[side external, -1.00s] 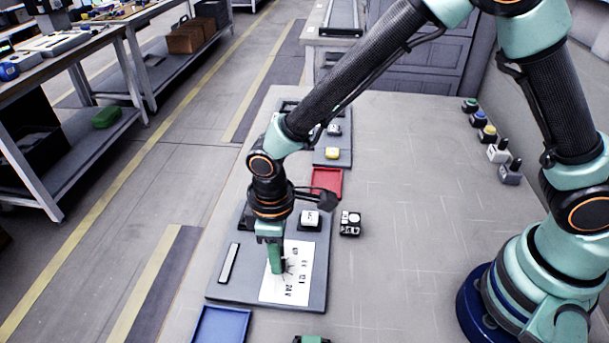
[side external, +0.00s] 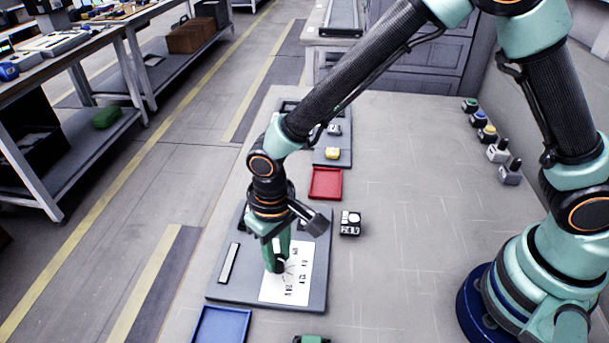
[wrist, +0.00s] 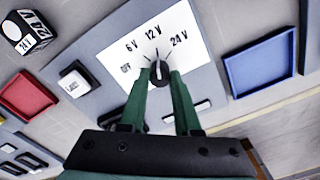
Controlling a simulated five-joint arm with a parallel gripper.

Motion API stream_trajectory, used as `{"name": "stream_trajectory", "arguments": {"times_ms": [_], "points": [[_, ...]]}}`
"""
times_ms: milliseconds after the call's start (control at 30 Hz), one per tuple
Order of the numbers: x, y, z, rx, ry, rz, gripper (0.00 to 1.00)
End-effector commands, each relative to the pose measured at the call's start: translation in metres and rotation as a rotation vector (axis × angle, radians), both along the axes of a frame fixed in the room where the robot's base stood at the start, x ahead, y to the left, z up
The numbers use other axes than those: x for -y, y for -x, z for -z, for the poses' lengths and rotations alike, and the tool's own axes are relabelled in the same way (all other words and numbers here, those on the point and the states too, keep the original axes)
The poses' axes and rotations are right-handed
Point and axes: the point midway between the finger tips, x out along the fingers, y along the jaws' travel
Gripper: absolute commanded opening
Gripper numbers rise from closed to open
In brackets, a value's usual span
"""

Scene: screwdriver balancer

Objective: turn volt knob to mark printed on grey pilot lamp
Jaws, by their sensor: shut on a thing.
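The volt knob (wrist: 161,70) is dark and round with a pale pointer line. It stands on a white dial card (wrist: 120,56) printed OFF, 6 V, 12 V and 24 V. In the wrist view its line points up the picture, roughly between 12 V and 24 V; the exact mark is hard to tell. My gripper (wrist: 161,74) is shut on the knob, one green finger on each side. In the side view my gripper (side external: 276,266) is down at the card and hides the knob. A small boxy unit (wrist: 22,34) with a round top piece carries a 24 V label; it also shows in the side view (side external: 350,223).
The dial card lies on a grey panel (side external: 222,290) with a white-topped switch (wrist: 73,82). A red tray (side external: 326,184) and a blue tray (side external: 222,325) flank the panel. Several coloured units, one grey (side external: 510,173), line the table's right edge. The middle table is clear.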

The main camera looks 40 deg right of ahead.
Motion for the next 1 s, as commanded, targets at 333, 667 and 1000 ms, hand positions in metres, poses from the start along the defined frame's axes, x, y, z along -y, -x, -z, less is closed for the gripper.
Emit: {"name": "stream_trajectory", "arguments": {"times_ms": [333, 667, 1000], "points": [[0.0, 0.0, -0.001, -0.002, 0.001, 0.009, 0.0], [0.0, 0.0, -0.001, -0.001, 0.0, 0.008, 0.61], [-0.001, -0.001, -0.013, 0.003, -0.002, 0.008, 0.61]]}}
